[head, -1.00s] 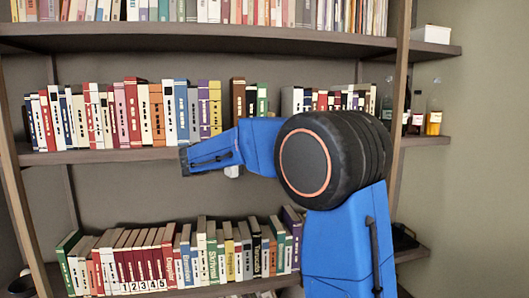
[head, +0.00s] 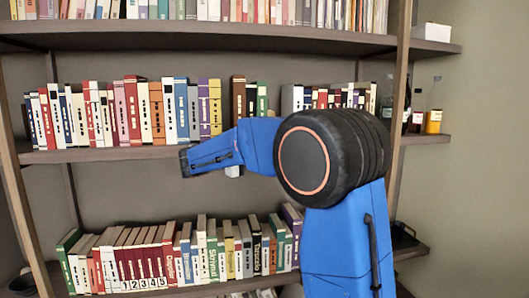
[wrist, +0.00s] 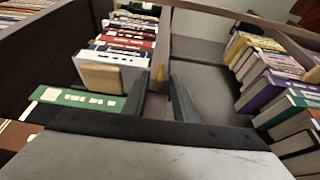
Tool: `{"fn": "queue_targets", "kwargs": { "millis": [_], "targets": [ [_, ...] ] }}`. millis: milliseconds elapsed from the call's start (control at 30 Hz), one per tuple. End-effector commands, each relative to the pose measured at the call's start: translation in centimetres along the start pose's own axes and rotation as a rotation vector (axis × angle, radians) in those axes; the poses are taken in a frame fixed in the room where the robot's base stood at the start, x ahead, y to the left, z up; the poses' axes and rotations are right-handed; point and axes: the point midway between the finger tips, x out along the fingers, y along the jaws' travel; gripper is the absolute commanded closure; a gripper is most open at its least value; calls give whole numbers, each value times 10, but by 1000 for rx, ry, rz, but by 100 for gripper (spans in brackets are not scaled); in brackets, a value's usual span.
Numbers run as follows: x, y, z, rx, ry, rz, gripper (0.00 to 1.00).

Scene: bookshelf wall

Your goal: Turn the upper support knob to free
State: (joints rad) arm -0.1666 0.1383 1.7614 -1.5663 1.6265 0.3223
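In the wrist view my gripper (wrist: 157,88) has its two dark fingers apart, with a gap between them. A small amber-coloured piece (wrist: 160,73) shows just beyond the fingertips, in line with the gap, at the edge of a dark board. It may be the upper support knob, but it is too small to be sure, and its turn cannot be read. I cannot tell whether the fingers touch it. In the head view my blue arm reaches left in front of the middle shelf (head: 100,155); the fingers and any knob cannot be made out there.
Books (head: 150,110) stand in a row on the middle shelf, with more on the lower shelf (head: 180,255) and top shelf. In the wrist view, a green book (wrist: 75,98) is close left of the fingers and more books (wrist: 265,75) stand at right. Bottles (head: 433,120) stand far right.

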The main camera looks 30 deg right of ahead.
Motion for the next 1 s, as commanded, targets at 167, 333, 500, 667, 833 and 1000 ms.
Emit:
{"fn": "queue_targets", "kwargs": {
  "millis": [167, 333, 500, 667, 833, 1000],
  "targets": [
    [-14, 0, 0, 0, 1, 0, 73],
    [-45, 0, -1, 0, 5, 0, 73],
    [-80, -1, -1, -1, 3, 0, 73],
    [-111, 0, -1, 0, 4, 0, 73],
    [-143, -1, -1, -1, 3, 0, 73],
    [-164, 0, -1, 0, 2, 0, 73]
  ]
}}
